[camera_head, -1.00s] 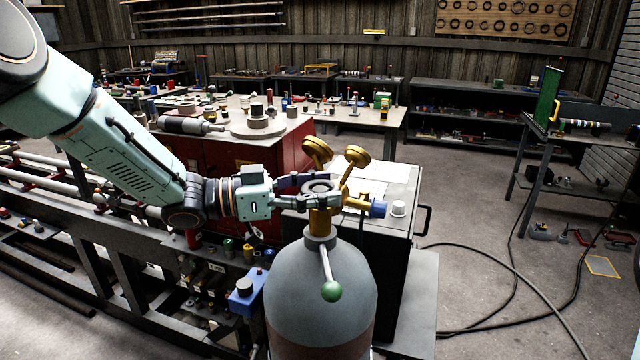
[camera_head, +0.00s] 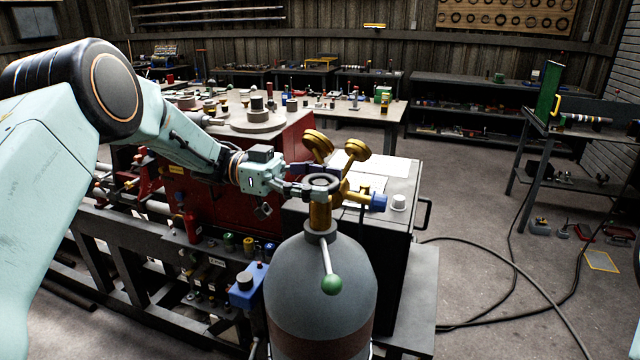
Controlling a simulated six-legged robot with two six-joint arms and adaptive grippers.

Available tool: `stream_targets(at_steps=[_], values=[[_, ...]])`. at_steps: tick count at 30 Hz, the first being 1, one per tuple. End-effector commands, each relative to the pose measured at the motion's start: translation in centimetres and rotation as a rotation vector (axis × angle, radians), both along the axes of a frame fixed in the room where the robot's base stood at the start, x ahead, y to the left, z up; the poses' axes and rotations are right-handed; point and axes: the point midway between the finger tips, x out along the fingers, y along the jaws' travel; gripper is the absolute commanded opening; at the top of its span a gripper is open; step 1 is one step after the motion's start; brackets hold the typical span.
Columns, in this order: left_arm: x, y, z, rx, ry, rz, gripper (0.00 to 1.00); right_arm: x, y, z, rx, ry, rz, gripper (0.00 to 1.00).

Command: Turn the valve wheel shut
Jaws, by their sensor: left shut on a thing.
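The dark round valve wheel (camera_head: 321,183) sits on top of the brass valve (camera_head: 320,214) of a grey gas cylinder (camera_head: 320,275). My left gripper (camera_head: 318,180) reaches in from the left and is shut on the valve wheel, with one finger on the far side and one on the near side. The brass regulator with two round gauges (camera_head: 357,150) stands just behind and right of the wheel. The gauge faces are turned away from me. My right gripper is not in view.
A lever with a green ball (camera_head: 331,284) sticks out from the cylinder neck toward me. A black cabinet with a pale top (camera_head: 385,180) stands close behind. The lathe bed is at the left. Cables lie on the open floor at right.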

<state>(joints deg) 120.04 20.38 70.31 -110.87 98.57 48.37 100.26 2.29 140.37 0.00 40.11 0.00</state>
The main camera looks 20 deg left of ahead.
Motion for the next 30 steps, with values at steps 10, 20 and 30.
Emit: stream_targets(at_steps=[10, 20, 30], values=[[-0.04, -0.03, -0.02, 0.001, 0.001, -0.009, 0.3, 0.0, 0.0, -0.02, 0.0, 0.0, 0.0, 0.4], [-0.03, -0.02, 0.01, 0.001, 0.001, -0.008, 0.82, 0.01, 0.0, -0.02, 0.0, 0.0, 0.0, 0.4], [0.0, 0.03, 0.02, 0.001, 0.0, -0.007, 0.85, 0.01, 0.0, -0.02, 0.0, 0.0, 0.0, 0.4]])
